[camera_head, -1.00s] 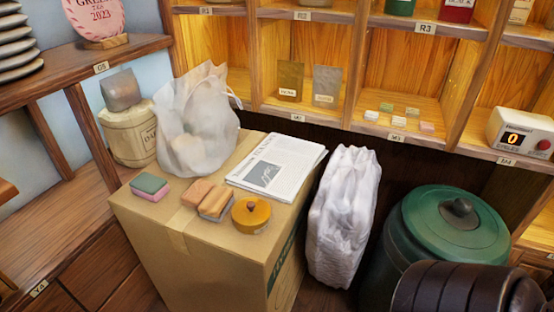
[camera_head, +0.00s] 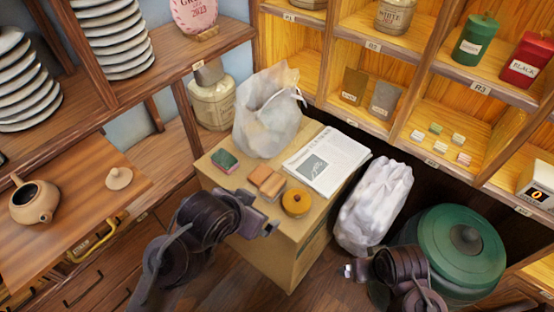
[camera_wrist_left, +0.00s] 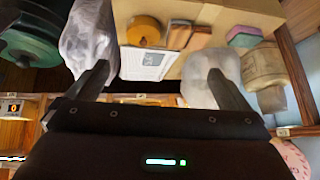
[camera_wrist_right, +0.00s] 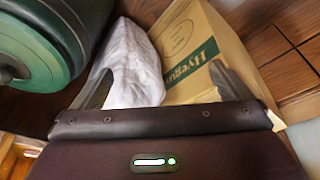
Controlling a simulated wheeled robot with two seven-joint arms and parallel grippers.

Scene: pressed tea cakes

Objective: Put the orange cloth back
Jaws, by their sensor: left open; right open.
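I see no thing that is plainly an orange cloth. A pair of orange-brown blocks (camera_head: 266,181) lies on the cardboard box (camera_head: 225,182); I cannot tell whether either is folded cloth. They also show in the left wrist view (camera_wrist_left: 190,37). A round orange-yellow roll (camera_head: 296,202) lies beside them, and a green and pink block (camera_head: 225,161) lies to their left. My left gripper (camera_head: 262,222) is open and empty by the box's front edge. My right gripper (camera_head: 352,270) is open and empty in front of the white plastic bag (camera_head: 374,205).
A newspaper (camera_head: 326,158) and a translucent bag (camera_head: 267,112) rest on the box. A green lidded bin (camera_head: 462,247) stands at right. Wooden shelves (camera_head: 395,124) line the back. A teapot (camera_head: 36,201) sits on the left counter (camera_head: 95,205).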

